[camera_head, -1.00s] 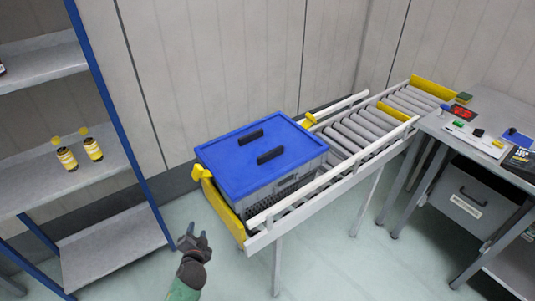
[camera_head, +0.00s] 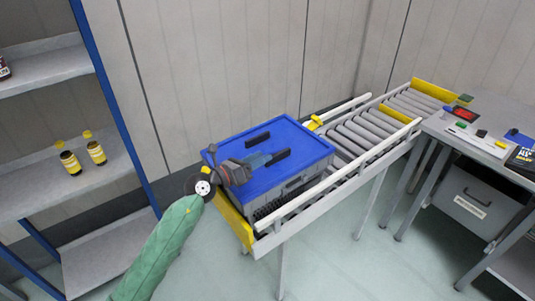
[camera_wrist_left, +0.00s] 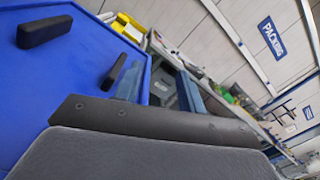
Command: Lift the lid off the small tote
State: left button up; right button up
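The small tote is a grey crate (camera_head: 292,187) at the near end of the roller conveyor. Its blue lid (camera_head: 309,151) lies flat on top and also fills the left of the left wrist view (camera_wrist_left: 85,82). The lid has two black handles, a far one (camera_head: 257,139) and a near one (camera_head: 280,155); both show in the left wrist view. My left gripper (camera_head: 261,160) is over the lid, its fingertips close to the near handle. In the left wrist view its fingers (camera_wrist_left: 160,90) stand apart with nothing between them. Contact with the lid cannot be told. My right gripper is out of view.
The conveyor (camera_head: 370,131) has white side rails and yellow end plates. A metal table (camera_head: 492,122) with small items stands at the right. A shelf (camera_head: 40,190) with two yellow-labelled bottles stands at the left. Packing-area clutter shows in the left wrist view.

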aim_at(273, 156)
pick_arm(q)
jog(key=w+f+m+g+y, duration=0.1)
jog(key=w+m+y, duration=0.1)
jog(key=w+a+f+m+g+y, duration=0.1)
jog(key=w+f+m, duration=0.1)
jog(key=shift+a+m+g+y, duration=0.15)
jog(key=shift+m+g+y, duration=0.15)
jog(key=shift+m+y, duration=0.1)
jog(key=shift+w+f, duration=0.1)
jog(key=shift+f, duration=0.05)
jog(key=shift+w+f+y, duration=0.1)
jog(key=shift+w+y, duration=0.05)
jog(key=shift+y, duration=0.15)
jog(key=shift+p+x, duration=0.5)
jog(key=shift+x, duration=0.3)
jog(key=p+x, duration=0.2)
jog(key=x, duration=0.2)
jog(key=shift+w+d+p, duration=0.1)
jog(key=shift+d+p, duration=0.3)
jog(key=shift+w+d+f, duration=0.25)
jog(key=shift+d+f, duration=0.05)
jog(key=shift+f, duration=0.05)
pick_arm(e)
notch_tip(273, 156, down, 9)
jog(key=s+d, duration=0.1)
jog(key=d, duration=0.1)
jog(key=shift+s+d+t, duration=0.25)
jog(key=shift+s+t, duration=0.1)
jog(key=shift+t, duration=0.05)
